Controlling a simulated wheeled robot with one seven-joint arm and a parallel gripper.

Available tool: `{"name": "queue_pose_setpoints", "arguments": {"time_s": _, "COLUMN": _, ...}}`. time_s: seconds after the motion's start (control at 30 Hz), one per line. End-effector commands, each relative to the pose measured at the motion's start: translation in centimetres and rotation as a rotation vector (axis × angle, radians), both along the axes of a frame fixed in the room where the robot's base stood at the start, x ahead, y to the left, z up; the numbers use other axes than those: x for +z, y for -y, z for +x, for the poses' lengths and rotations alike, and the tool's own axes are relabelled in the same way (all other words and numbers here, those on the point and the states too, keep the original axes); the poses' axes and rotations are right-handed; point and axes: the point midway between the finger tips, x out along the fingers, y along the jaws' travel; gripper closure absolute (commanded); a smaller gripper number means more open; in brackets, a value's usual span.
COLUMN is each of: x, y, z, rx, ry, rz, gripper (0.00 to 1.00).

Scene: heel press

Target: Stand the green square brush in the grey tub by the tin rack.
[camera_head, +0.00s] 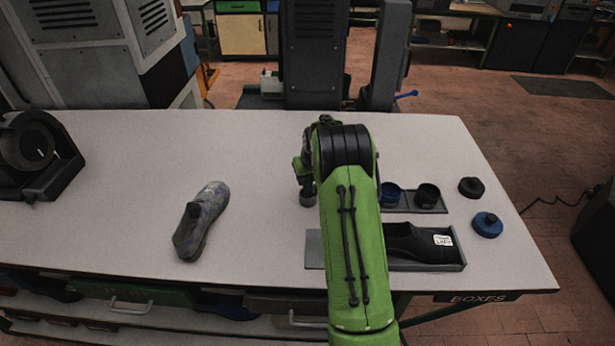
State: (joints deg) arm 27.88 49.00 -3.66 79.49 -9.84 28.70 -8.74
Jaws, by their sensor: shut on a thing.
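My arm's green forearm covers the middle of the work table. Beyond it, part of my gripper (304,168) shows at its left edge, with the fingertips mostly hidden. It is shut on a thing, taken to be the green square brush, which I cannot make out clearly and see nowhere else. A small grey round thing (307,194), possibly the grey tub, shows just below the gripper, partly behind my arm. I cannot tell whether they touch.
A black round brush (471,187) and a blue round brush (487,224) lie at the right. A black shoe (405,240) lies in a grey tray (315,250). A mottled shoe last (203,217) and a black machine (45,155) are left, with clear table between.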

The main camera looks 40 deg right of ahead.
Motion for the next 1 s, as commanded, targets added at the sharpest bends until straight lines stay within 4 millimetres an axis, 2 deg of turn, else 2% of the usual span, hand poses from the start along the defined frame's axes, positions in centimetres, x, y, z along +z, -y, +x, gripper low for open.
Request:
{"name": "queue_pose_setpoints", "arguments": {"time_s": 0.13, "x": -0.5, "y": 0.0, "z": 0.0, "rx": 0.000, "ry": 0.000, "rz": 0.000, "gripper": 0.97}}
{"name": "queue_pose_setpoints", "arguments": {"time_s": 0.17, "x": -0.5, "y": 0.0, "z": 0.0, "rx": 0.000, "ry": -0.001, "rz": 0.000, "gripper": 0.63}}
{"name": "queue_pose_setpoints", "arguments": {"time_s": 0.3, "x": -0.4, "y": 0.0, "z": 0.0, "rx": 0.000, "ry": -0.001, "rz": 0.000, "gripper": 0.42}}
{"name": "queue_pose_setpoints", "arguments": {"time_s": 0.57, "x": -0.3, "y": 0.0, "z": 0.0, "rx": 0.000, "ry": -0.001, "rz": 0.001, "gripper": 0.41}}
{"name": "queue_pose_setpoints", "arguments": {"time_s": 0.67, "x": 0.4, "y": 0.0, "z": 0.0, "rx": 0.000, "ry": 0.001, "rz": 0.000, "gripper": 0.41}}
{"name": "queue_pose_setpoints", "arguments": {"time_s": 0.77, "x": 2.3, "y": -0.2, "z": -0.8, "rx": 0.000, "ry": 0.004, "rz": -0.002, "gripper": 0.41}}
{"name": "queue_pose_setpoints", "arguments": {"time_s": 1.0, "x": 8.3, "y": -0.8, "z": -3.3, "rx": 0.000, "ry": 0.004, "rz": -0.002, "gripper": 0.41}}
